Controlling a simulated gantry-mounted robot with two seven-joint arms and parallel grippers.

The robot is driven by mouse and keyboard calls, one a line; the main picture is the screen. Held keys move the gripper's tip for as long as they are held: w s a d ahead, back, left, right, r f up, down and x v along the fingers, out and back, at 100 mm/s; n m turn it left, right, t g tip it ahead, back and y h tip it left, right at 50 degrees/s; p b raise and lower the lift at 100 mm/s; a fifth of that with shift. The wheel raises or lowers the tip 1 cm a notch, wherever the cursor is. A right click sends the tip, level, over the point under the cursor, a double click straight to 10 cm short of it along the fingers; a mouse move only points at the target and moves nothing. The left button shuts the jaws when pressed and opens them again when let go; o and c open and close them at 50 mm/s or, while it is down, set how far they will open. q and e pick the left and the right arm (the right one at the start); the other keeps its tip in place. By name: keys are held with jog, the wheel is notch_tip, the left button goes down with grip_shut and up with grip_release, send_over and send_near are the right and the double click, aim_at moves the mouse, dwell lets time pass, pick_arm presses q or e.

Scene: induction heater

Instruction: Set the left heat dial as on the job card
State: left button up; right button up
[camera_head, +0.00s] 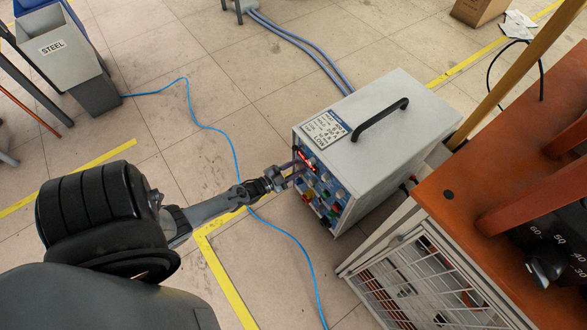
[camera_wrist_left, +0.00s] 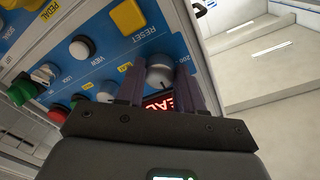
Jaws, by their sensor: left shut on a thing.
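The induction heater (camera_head: 385,120) is a pale box with a black handle and a blue control panel (camera_head: 325,188) facing my left arm. The job card (camera_head: 327,126) lies on its top near the panel edge; most print is too small to read, but "LOW" shows large. My left gripper (camera_head: 293,171) is at the upper left of the panel. In the left wrist view its fingers are shut around a grey dial (camera_wrist_left: 159,68), one on each side. Part of a "200" scale mark shows beside it. A red lit display (camera_wrist_left: 158,102) is partly hidden by the fingers.
The panel carries a yellow reset button (camera_wrist_left: 128,17), a white button (camera_wrist_left: 79,50), another grey knob (camera_wrist_left: 44,73) and a green one (camera_wrist_left: 20,91). An orange-topped cart (camera_head: 470,190) stands close right of the heater. Blue cable (camera_head: 238,170) crosses the floor.

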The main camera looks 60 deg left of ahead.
pick_arm(q)
jog(key=shift+c, duration=0.5)
jog(key=shift+n, duration=0.4)
jog(key=n, duration=0.3)
jog(key=shift+f+n, duration=0.1)
jog(key=shift+n, duration=0.2)
jog(key=shift+d+n+p, duration=0.1)
jog(key=shift+n+p, duration=0.2)
jog(key=shift+n, duration=1.5)
jog(key=o, duration=1)
jog(key=shift+o, duration=0.2)
